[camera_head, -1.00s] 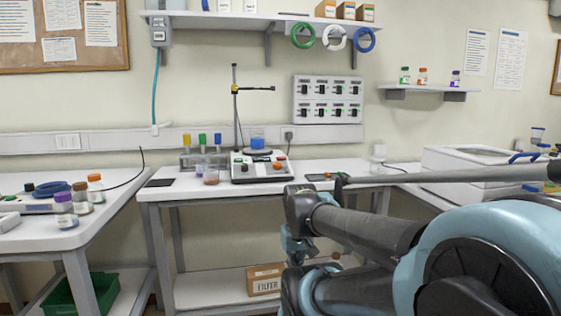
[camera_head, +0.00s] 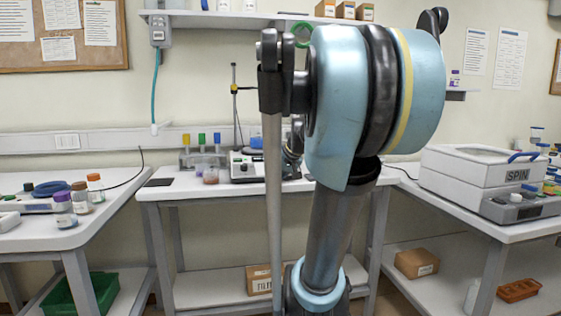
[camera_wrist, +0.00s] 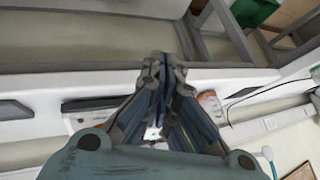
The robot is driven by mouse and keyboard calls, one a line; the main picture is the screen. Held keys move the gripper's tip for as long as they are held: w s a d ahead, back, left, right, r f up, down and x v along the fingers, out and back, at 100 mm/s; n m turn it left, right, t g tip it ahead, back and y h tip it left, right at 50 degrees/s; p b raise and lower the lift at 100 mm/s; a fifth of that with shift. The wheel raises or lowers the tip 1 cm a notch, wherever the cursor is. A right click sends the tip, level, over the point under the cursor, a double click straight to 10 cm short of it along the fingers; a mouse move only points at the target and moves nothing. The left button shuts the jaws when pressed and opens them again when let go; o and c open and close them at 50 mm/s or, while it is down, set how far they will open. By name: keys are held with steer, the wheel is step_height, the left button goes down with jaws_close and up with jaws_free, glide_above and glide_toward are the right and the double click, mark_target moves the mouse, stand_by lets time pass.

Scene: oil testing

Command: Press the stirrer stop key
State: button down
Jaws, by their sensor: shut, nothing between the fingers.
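The stirrer (camera_head: 240,168) is a white unit on the middle bench. Its left part shows in the head view, with a stand rod behind it; my arm hides its right part and any red key there. In the wrist view my gripper (camera_wrist: 162,62) is shut and empty, with its fingertips together over the bench's front edge. A small white patch with a green spot (camera_wrist: 154,135) shows between the fingers and may be part of the stirrer. The stop key cannot be made out in either view.
A beaker (camera_head: 210,175) and a rack of colour-capped tubes (camera_head: 202,160) stand left of the stirrer. A dark flat pad (camera_head: 159,182) lies at the bench's left. A shelf (camera_head: 215,20) runs above. A white box-shaped machine (camera_head: 470,170) stands on the right bench.

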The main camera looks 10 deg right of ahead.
steer(key=w+d+r+t, duration=0.1)
steer(key=w+d+r, duration=0.2)
steer(key=w+r, duration=0.2)
steer(key=w+d+r+t+y, duration=0.1)
steer(key=w+d+r+t, duration=0.1)
steer(key=w+r, duration=0.3)
steer(key=w+d+r+m+t, duration=0.1)
steer(key=w+d+r, duration=0.3)
steer(key=w, duration=0.8)
steer(key=shift+d+r+t+y, duration=0.35)
steer(key=shift+r+t, duration=0.25)
steer(key=shift+r, duration=0.2)
steer(key=shift+f, duration=0.1)
steer(key=shift+w+f, duration=0.5)
steer(key=shift+f, duration=0.85)
steer(key=shift+w+f, duration=0.5)
steer(key=shift+f, duration=0.9)
steer(key=shift+w+f, duration=0.5)
steer(key=shift+f, duration=0.85)
steer(key=shift+w+f, duration=0.25)
steer(key=shift+f, duration=0.45)
steer(key=shift+r, duration=0.15)
steer(key=shift+s+r, duration=0.3)
steer(key=shift+r, duration=0.35)
steer(key=shift+s+r, duration=0.3)
steer(key=shift+r, duration=0.5)
steer(key=shift+s+r, duration=0.25)
steer(key=shift+r, duration=0.5)
steer(key=shift+s+r, duration=0.3)
steer(key=shift+r, duration=0.5)
